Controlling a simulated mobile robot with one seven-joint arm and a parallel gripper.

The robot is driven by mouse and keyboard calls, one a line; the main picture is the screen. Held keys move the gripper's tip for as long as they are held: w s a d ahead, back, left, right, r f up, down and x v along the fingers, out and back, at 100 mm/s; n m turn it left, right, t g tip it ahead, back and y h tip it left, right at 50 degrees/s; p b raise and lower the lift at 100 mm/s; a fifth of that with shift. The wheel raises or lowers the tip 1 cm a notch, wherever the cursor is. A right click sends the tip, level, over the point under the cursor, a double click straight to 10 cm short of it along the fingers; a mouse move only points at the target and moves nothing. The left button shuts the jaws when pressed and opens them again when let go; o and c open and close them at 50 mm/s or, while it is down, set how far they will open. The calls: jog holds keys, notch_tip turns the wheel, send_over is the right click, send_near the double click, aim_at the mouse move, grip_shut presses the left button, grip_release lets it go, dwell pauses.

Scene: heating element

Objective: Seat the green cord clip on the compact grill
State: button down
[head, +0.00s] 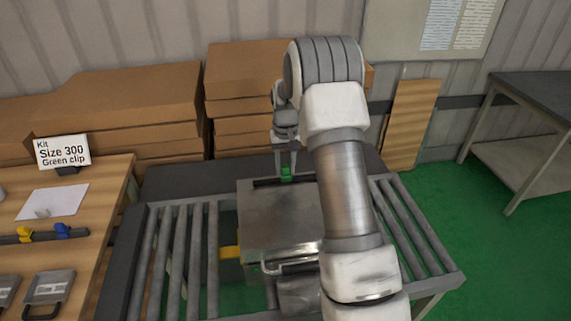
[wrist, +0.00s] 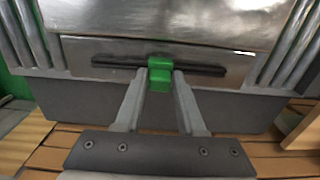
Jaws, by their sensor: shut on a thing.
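The green cord clip (wrist: 160,80) is between the two fingertips of my gripper (wrist: 160,88), which is shut on it. In the wrist view the clip lies over the dark slot (wrist: 110,62) on the grill's back edge, about midway along it. I cannot tell whether it is pressed in or just touching. The compact grill (head: 275,220) is a grey metal box with a front handle (head: 290,265), on the roller conveyor. In the head view my gripper (head: 286,170) points down at the grill's back edge, with the clip (head: 287,174) at its tips. My arm hides the grill's right side.
The roller conveyor (head: 180,250) runs left and right of the grill. Cardboard boxes (head: 120,95) stand behind.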

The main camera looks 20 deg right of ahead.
jog(key=shift+f, duration=0.45)
jog(key=shift+f, duration=0.15)
dwell(0.3)
jog(key=shift+c, duration=2.2)
grip_release()
notch_tip(320, 180, up, 18)
jog(key=shift+f, duration=0.25)
